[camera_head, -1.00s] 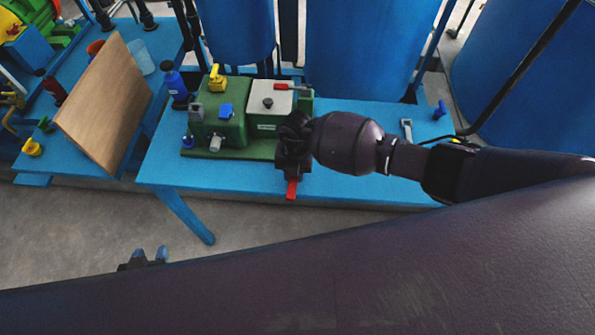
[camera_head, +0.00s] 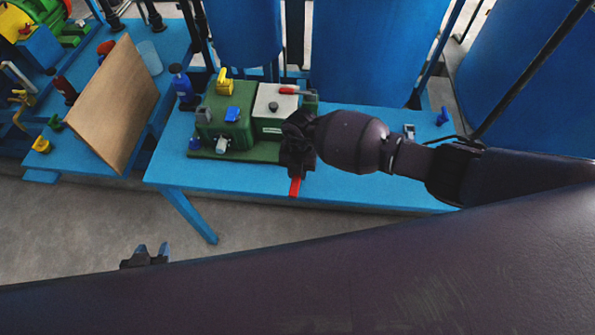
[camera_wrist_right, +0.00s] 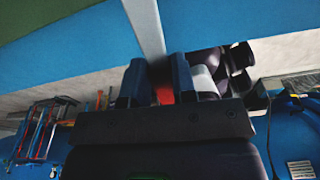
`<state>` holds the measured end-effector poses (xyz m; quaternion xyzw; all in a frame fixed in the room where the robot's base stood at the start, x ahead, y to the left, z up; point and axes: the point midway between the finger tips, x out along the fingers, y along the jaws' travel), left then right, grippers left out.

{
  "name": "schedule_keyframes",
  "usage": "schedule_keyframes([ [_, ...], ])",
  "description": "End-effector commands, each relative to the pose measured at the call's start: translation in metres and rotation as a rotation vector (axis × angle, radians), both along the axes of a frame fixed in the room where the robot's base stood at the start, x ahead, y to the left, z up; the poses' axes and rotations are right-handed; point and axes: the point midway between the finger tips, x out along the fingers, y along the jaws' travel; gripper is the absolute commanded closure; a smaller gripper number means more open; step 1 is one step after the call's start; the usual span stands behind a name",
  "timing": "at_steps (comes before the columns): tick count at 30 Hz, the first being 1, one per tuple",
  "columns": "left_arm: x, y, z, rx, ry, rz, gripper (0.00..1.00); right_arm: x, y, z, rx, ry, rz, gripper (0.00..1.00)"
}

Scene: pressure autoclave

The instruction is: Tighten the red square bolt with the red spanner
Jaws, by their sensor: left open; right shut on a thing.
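My right gripper (camera_head: 297,148) is shut on the red spanner (camera_head: 295,187) at the right end of the green fixture on the blue bench. Only the spanner's red end shows below the gripper, over the bench's front side. In the right wrist view, a red part of the spanner (camera_wrist_right: 163,95) lies between the two fingers (camera_wrist_right: 158,75). The red square bolt cannot be made out; my right gripper and wrist cover that end of the fixture. My left gripper (camera_head: 146,252) is open and empty, low over the floor in front of the bench.
The green fixture (camera_head: 222,137) carries a white-topped box (camera_head: 268,112) with a red lever, plus yellow and blue parts. A wooden board (camera_head: 115,105) leans on the left table. The bench's front right (camera_head: 370,190) is bare.

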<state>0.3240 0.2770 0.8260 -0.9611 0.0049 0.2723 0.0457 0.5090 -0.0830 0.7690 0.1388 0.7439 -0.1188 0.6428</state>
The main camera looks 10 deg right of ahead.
Motion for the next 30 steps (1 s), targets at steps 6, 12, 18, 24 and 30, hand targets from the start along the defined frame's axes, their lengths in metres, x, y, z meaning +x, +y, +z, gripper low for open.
schedule_keyframes([
  [6, 0.001, 0.0, 0.008, 0.0, -0.003, 0.0, 0.57, -0.002, 0.001, 0.007, 0.001, 0.004, 0.001, 1.0],
  [12, 0.003, 0.0, 0.015, 0.001, -0.008, -0.001, 0.57, -0.002, 0.001, 0.014, 0.001, 0.005, 0.002, 1.0],
  [18, 0.006, -0.001, 0.023, 0.0, -0.013, -0.002, 0.57, -0.003, 0.001, 0.02, 0.001, 0.005, 0.002, 1.0],
  [24, 0.007, -0.001, 0.029, 0.0, -0.016, -0.004, 0.57, -0.003, 0.001, 0.026, 0.002, 0.006, 0.002, 1.0],
  [30, 0.007, -0.001, 0.032, 0.001, -0.015, -0.003, 0.57, -0.003, 0.002, 0.03, 0.002, 0.007, 0.002, 1.0],
])
